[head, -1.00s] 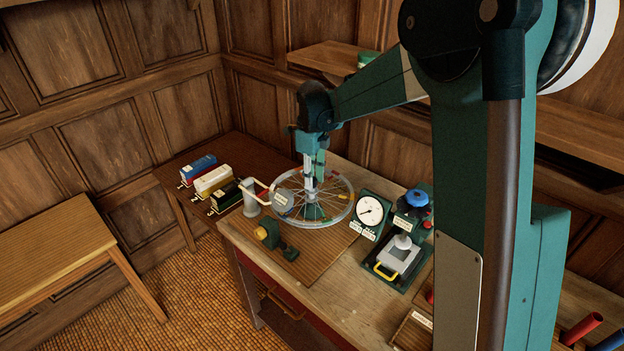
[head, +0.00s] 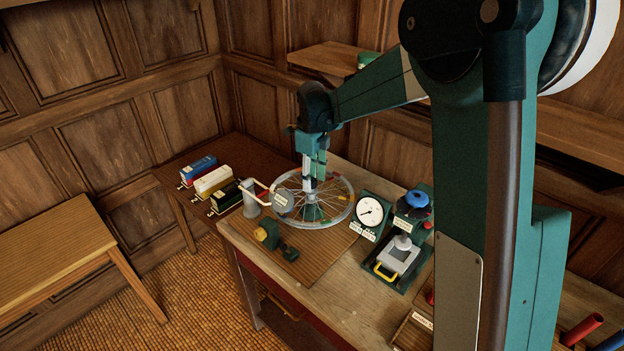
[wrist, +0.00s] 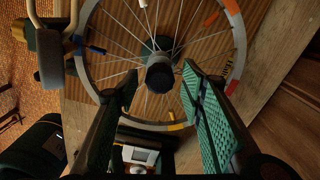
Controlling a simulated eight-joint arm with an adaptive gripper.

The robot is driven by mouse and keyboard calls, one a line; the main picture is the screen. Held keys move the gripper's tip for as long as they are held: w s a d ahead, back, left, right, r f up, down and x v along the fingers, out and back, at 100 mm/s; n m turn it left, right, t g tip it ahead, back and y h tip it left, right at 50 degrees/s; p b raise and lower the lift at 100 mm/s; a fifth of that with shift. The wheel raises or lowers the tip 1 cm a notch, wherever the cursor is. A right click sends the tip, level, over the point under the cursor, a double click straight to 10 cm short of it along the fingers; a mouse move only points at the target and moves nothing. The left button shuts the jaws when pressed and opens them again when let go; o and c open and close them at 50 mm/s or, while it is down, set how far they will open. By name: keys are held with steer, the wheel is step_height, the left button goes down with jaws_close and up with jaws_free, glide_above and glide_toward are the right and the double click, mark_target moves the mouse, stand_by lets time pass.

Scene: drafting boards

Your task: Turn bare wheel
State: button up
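The bare spoked wheel (head: 346,209) lies flat at the far left of the bench, low over a wooden board. In the wrist view its rim (wrist: 94,75) carries orange, white, red, yellow and blue marks, and its dark hub (wrist: 160,74) shows near the middle. My gripper (head: 311,188) points down over the wheel. In the wrist view my gripper (wrist: 160,80) is open, with green ribbed pads on either side of the hub in the picture. I cannot tell whether the pads touch the spokes.
A grey pad on a bent arm (head: 283,201) stands by the wheel's left rim. A yellow-knobbed fixture (head: 270,236) is in front. Several small labelled blocks (head: 213,180) lie on the side table.

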step_height(320, 180, up, 12)
stand_by(0.7)
stand_by(0.4)
steer(key=s+d+r+n+t, duration=0.1)
steer(key=s+d+r+n, duration=0.1)
steer(key=s+d+n, duration=0.35)
steer(key=s+d+r+n+t+b, duration=0.1)
steer(key=s+d+r+n, duration=0.15)
steer(key=s, duration=0.55)
steer(key=s+d+r+n+t, duration=0.1)
steer(key=s+d+n+t, duration=0.2)
steer(key=s, duration=0.4)
steer(key=s+d+f+n+t, duration=0.1)
steer(key=s+d+f+n, duration=0.2)
steer(key=s+n, duration=0.3)
steer(key=s+d+f+n+t+b, duration=0.1)
steer(key=s+f+n, duration=0.3)
steer(key=s, duration=0.9)
steer(key=d+n, duration=0.1)
steer(key=n, duration=0.2)
steer(key=shift+d+f, duration=0.4)
